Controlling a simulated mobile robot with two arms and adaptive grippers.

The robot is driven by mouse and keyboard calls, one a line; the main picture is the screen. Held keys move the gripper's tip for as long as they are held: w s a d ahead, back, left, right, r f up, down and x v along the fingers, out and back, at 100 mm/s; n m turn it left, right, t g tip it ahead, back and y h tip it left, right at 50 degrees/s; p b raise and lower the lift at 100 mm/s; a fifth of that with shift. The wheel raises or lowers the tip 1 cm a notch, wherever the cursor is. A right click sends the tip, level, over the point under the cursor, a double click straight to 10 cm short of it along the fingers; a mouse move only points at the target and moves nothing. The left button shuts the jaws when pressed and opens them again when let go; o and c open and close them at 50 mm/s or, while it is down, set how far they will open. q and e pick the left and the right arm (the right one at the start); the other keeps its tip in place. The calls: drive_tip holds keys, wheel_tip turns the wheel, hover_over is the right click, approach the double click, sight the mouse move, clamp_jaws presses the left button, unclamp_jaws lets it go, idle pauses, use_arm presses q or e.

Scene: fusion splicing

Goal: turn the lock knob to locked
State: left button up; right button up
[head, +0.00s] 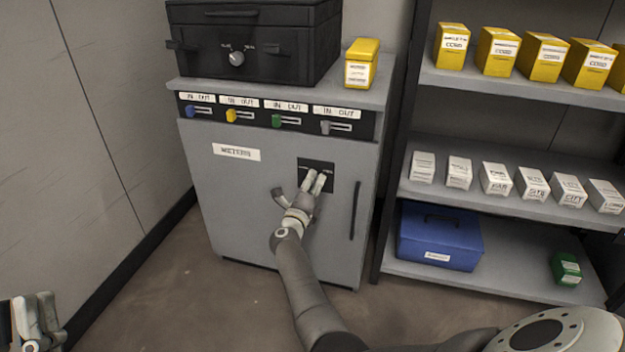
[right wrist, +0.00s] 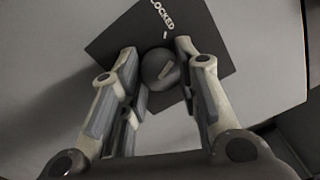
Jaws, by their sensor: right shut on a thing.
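The lock knob (right wrist: 160,69) is a round dark knob with a pale line on its face, in the right wrist view. It sits on a black plate (right wrist: 118,40) lettered LOCKED near its upper edge. The pale line slants and does not point straight at that word. My right gripper (right wrist: 154,68) is shut on the knob, one finger on each side. In the head view my right gripper (head: 314,183) is at the plate (head: 318,167) on the grey cabinet door (head: 240,190) and hides the knob. My left gripper (head: 38,318) is at the lower left, away from the cabinet; its opening is unclear.
The door has a vertical handle (head: 355,210) right of the plate. Above are several coloured IN/OUT sliders, a black case (head: 240,50) and a yellow box (head: 361,63). A shelf rack (head: 500,210) with boxes stands to the right. The floor (head: 190,290) in front is clear.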

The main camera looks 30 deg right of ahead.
use_arm(q)
drive_tip(key=w+f+g+y+p, duration=0.2)
drive_tip(key=f+g, duration=0.6)
drive_tip(key=f, duration=0.5)
drive_tip(key=shift+w+a+g+y+p, duration=0.3)
drive_tip(key=shift+w+a+y+p, duration=0.15)
drive_tip(key=shift+w, duration=0.6)
use_arm(e)
drive_tip(key=shift+n, duration=2.6)
use_arm(q)
drive_tip(key=shift+d, duration=0.1)
use_arm(e)
drive_tip(key=o, duration=1)
drive_tip(key=shift+o, duration=0.2)
